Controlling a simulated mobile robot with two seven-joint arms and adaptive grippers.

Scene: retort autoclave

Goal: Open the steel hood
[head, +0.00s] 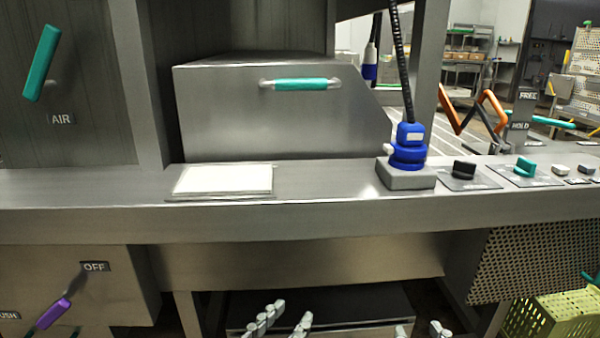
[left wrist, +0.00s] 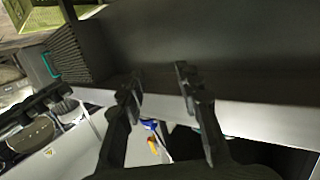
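The steel hood (head: 225,115) is a grey box with a sloped right side, resting down on the counter behind the front ledge. Its teal bar handle (head: 307,85) runs level across the upper front face, and nothing touches it. My left gripper (head: 283,318) is low in the head view, below the ledge and well apart from the hood. In the left wrist view my left gripper (left wrist: 158,88) shows its two fingers spread with nothing between them. My right gripper (head: 419,330) shows only as fingertips at the bottom edge, apart and with nothing seen between them.
The steel ledge (head: 330,217) lies between my grippers and the hood. On it are a white plate (head: 223,180), a blue fitting with a black hose (head: 408,146) and several knobs. Teal AIR (head: 41,63) and purple OFF (head: 55,312) levers are left. A green crate (head: 560,320) is lower right.

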